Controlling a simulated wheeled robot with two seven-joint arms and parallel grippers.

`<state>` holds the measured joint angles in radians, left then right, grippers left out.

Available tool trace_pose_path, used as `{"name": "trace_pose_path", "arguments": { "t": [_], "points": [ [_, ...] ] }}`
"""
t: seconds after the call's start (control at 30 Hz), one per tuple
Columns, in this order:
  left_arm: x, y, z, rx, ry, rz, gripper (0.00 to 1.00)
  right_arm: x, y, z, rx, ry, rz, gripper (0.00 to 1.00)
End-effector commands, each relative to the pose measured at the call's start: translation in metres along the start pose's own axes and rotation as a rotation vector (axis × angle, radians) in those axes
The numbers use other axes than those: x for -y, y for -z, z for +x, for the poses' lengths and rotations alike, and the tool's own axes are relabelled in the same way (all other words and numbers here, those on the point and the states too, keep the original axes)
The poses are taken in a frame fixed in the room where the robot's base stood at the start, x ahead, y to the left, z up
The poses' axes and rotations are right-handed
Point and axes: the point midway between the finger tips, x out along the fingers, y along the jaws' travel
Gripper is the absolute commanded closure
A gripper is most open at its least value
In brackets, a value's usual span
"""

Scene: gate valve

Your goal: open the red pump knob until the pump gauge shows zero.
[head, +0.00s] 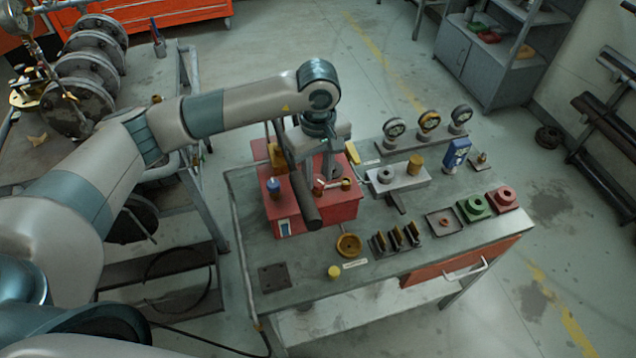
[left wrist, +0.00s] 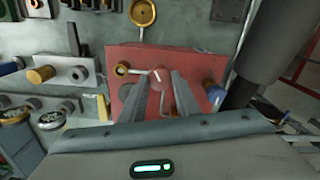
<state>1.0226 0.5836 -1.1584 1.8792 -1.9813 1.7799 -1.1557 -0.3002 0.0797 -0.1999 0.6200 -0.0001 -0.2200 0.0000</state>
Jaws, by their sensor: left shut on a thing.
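The red pump box (head: 340,208) stands on the grey workbench, with a dark lever handle (head: 302,197) across its front. My left gripper (head: 323,176) reaches down over the pump top from above. In the left wrist view its two fingers are close together on the red knob (left wrist: 157,77), which has a pale mark. The pump (left wrist: 128,58) fills the middle of that view, with a brass fitting (left wrist: 122,69) and a blue cap (left wrist: 215,95) at its sides. I cannot make out a gauge on the pump or its reading. The right gripper is not in view.
Gauges on a stand (head: 428,122) are at the bench's back. A grey block with a brass cylinder (head: 415,165), a blue device (head: 456,154), and green (head: 474,207) and red (head: 503,199) blocks stand to the right. A brass ring (head: 348,246) lies in front. The front left bench is mostly clear.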

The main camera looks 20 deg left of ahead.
Motion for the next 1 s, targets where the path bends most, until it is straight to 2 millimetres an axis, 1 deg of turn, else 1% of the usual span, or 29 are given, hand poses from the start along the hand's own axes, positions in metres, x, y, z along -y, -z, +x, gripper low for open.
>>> {"name": "trace_pose_path", "arguments": {
  "t": [0.03, 0.23, 0.43, 0.77, 0.8, 0.83, 0.87, 1.0],
  "points": [
    [-0.001, 0.001, 0.005, -0.003, -0.003, -0.028, 0.94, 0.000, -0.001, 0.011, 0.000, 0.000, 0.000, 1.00],
    [0.000, 0.001, 0.002, -0.002, -0.001, -0.120, 0.94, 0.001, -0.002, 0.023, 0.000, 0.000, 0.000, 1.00],
    [0.000, 0.001, 0.000, -0.001, 0.000, -0.154, 0.94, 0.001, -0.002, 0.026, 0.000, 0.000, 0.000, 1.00],
    [0.000, 0.001, -0.001, -0.001, 0.000, -0.156, 0.94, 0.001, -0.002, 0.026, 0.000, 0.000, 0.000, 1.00],
    [0.000, 0.001, -0.001, -0.001, 0.000, -0.156, 0.62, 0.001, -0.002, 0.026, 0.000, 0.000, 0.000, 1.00],
    [0.000, 0.001, -0.001, -0.001, 0.000, -0.155, 0.55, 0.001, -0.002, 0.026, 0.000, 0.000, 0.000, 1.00],
    [0.000, 0.001, -0.001, -0.001, 0.000, -0.155, 0.53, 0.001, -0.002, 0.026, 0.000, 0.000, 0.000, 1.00],
    [0.000, 0.000, -0.001, 0.000, 0.000, -0.155, 0.53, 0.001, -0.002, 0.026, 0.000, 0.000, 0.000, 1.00]
  ]
}}
